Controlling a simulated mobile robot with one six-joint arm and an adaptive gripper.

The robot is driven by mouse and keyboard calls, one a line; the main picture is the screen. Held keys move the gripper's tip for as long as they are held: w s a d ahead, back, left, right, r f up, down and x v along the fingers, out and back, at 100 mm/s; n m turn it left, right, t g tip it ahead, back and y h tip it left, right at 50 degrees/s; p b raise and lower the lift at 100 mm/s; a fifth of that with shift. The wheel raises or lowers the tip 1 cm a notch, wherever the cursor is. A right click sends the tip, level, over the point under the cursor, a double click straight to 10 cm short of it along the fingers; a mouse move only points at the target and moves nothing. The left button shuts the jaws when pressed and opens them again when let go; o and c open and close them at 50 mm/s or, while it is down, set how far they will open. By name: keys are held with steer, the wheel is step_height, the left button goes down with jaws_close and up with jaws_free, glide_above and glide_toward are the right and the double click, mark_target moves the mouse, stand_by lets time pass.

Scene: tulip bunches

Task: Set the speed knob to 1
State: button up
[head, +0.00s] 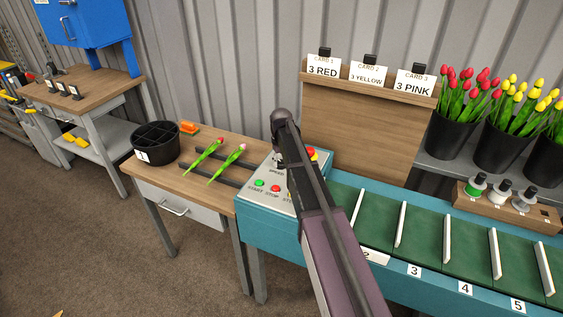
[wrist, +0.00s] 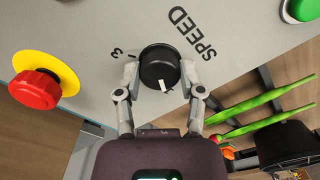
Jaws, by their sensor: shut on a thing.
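The speed knob (wrist: 158,62) is a round black knob on the grey control panel (wrist: 100,22), beside the word SPEED. My gripper (wrist: 160,72) is shut on it, one finger on each side. A white mark shows on the knob's near edge, toward my wrist in the wrist view. A 3 and part of another digit are printed to the upper left of the knob; other digits are hidden or too unclear to read. In the head view my gripper (head: 279,157) is over the panel (head: 248,190), and the knob cannot be made out.
A red emergency button on a yellow ring (wrist: 37,88) is beside the knob. A green button (wrist: 300,9) is at the upper right in the wrist view. The green conveyor (head: 380,222) runs right.

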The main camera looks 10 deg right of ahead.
steer(key=shift+s, duration=0.1)
steer(key=o, duration=1.2)
steer(key=shift+c, duration=0.2)
steer(key=shift+m, duration=0.4)
